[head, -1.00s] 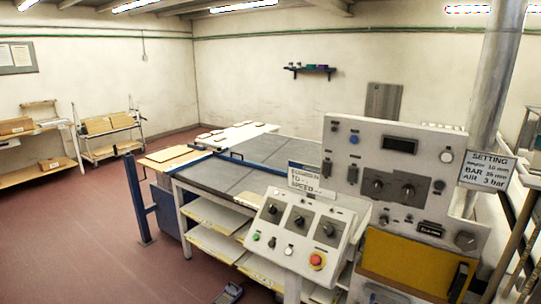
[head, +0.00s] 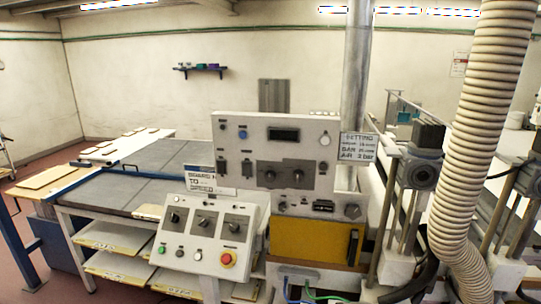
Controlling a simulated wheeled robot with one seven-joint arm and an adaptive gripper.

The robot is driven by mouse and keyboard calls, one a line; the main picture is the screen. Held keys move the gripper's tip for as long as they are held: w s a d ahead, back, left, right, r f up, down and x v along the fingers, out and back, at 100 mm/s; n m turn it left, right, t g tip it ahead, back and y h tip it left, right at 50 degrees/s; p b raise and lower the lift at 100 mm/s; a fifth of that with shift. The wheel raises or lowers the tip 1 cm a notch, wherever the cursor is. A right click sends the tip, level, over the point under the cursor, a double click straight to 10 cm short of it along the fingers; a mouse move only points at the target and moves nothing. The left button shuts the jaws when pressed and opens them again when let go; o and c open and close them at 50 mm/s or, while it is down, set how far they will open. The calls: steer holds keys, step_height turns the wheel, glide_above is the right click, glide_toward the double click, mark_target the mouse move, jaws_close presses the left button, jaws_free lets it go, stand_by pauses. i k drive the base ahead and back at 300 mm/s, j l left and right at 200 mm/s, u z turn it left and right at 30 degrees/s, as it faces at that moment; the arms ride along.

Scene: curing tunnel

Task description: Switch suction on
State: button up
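A grey upright control panel (head: 260,141) stands in the middle of the head view, with a dark display, several buttons and black rotary knobs. I cannot read which control is marked for suction. My gripper is not in view.
A ribbed hose (head: 473,140) and a metal post machine (head: 419,171) stand at the right. A grey-topped table (head: 150,178) with shelves lies at the left. A sign (head: 358,146) hangs beside the panel. Red floor shows at the lower left.

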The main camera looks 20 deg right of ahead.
mark_target(247, 167)
steer(key=i+j+z, duration=0.3)
steer(key=j+z, duration=0.25)
steer(key=j, duration=0.2)
steer(key=i+j+z, duration=0.1)
steer(key=j+z, duration=0.2)
steer(key=j, duration=0.15)
steer(key=j+z, duration=0.3)
steer(key=j, duration=0.15)
steer(key=i, duration=0.05)
